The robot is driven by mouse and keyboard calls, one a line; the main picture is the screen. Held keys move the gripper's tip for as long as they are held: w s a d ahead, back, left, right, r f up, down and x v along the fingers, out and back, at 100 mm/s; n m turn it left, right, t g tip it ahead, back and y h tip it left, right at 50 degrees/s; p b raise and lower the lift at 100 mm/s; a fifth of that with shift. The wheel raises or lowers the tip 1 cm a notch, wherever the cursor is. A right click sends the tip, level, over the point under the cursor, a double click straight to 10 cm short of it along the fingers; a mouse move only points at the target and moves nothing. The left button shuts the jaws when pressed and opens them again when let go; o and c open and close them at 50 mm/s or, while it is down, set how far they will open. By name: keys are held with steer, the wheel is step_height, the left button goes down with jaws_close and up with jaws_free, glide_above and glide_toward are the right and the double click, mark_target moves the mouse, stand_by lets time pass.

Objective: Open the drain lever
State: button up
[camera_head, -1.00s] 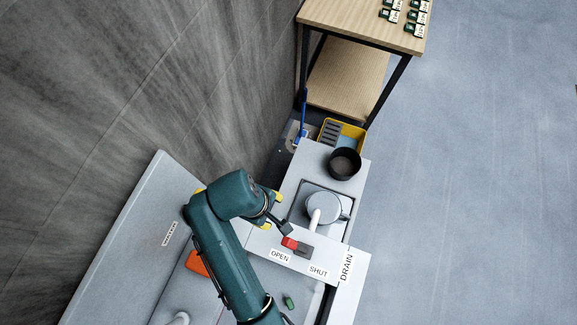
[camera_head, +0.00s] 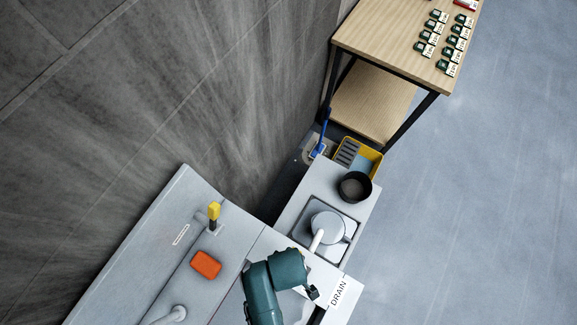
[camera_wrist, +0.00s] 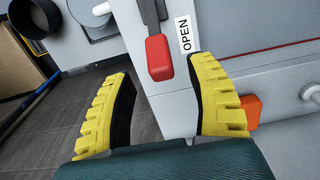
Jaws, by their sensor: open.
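The drain lever (camera_wrist: 159,58) has a red grip on a dark grey arm and shows in the wrist view. Its red end lies beside the white OPEN label (camera_wrist: 184,34). My gripper (camera_wrist: 162,78) is open, with its two yellow ridged fingers apart. The red grip is just beyond the gap between the fingertips, and nothing is held; I cannot tell whether a finger touches it. In the head view my arm covers the lever and the OPEN and SHUT labels. The DRAIN label (camera_head: 340,292) shows to the right of my arm.
A dark round pot (camera_head: 355,187) and a round grey vessel (camera_head: 327,226) by a white spout stand behind the lever. An orange block (camera_head: 206,264) and a yellow-topped post (camera_head: 214,213) are on the left counter. A yellow crate (camera_head: 374,160) sits near a wooden table (camera_head: 400,45).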

step_height(320, 180, down, 6)
steer(key=shift+f, duration=0.1)
steer(key=shift+c, duration=0.4)
jaws_close()
